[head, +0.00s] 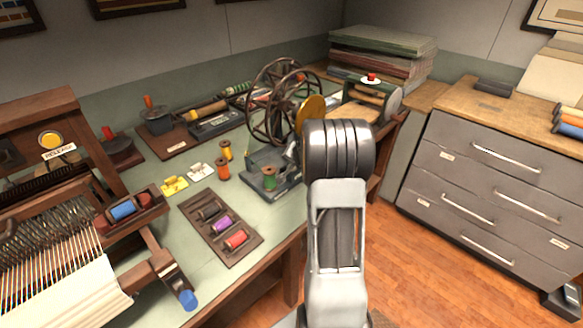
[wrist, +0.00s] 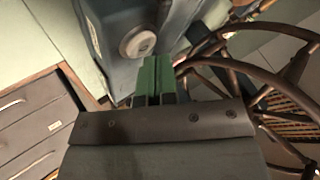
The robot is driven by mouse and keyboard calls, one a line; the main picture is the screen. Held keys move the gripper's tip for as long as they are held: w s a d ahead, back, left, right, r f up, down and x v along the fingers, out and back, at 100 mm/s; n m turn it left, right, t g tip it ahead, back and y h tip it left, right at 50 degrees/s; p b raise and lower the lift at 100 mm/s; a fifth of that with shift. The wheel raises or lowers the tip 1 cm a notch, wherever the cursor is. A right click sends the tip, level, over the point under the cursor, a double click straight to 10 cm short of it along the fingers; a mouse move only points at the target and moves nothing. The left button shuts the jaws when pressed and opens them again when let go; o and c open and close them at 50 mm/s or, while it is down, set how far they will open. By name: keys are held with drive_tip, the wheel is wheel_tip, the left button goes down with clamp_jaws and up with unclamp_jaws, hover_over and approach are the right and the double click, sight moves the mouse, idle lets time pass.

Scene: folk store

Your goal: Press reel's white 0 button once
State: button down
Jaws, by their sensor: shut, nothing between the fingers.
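The reel (head: 277,100) has dark spoked wheels and stands on a blue-grey base (head: 262,172) on the bench. In the wrist view its wheel (wrist: 225,62) fills the right side, and a blue-grey body (wrist: 108,35) is at the top. A round pale button (wrist: 136,41) sits on that body; no 0 can be read on it. My gripper (wrist: 151,62) is shut and empty, with its green fingertips just below and right of the button in the picture. I cannot tell whether they touch it.
A spool tray (head: 218,228), loose thread spools (head: 222,168) and a loom (head: 70,230) share the bench (head: 160,262). Stacked cloth (head: 380,50) lies behind the reel. A grey drawer cabinet (head: 480,185) stands right. Wooden floor (head: 420,270) is open in front.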

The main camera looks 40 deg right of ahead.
drive_tip(key=shift+f+b, duration=0.5)
drive_tip(key=shift+b, duration=0.05)
idle(0.4)
drive_tip(key=shift+r, duration=0.2)
drive_tip(key=shift+r+p, duration=0.7)
drive_tip(key=shift+r, duration=0.05)
wheel_tip(320, 180, up, 5)
drive_tip(key=p, duration=0.4)
idle(1.1)
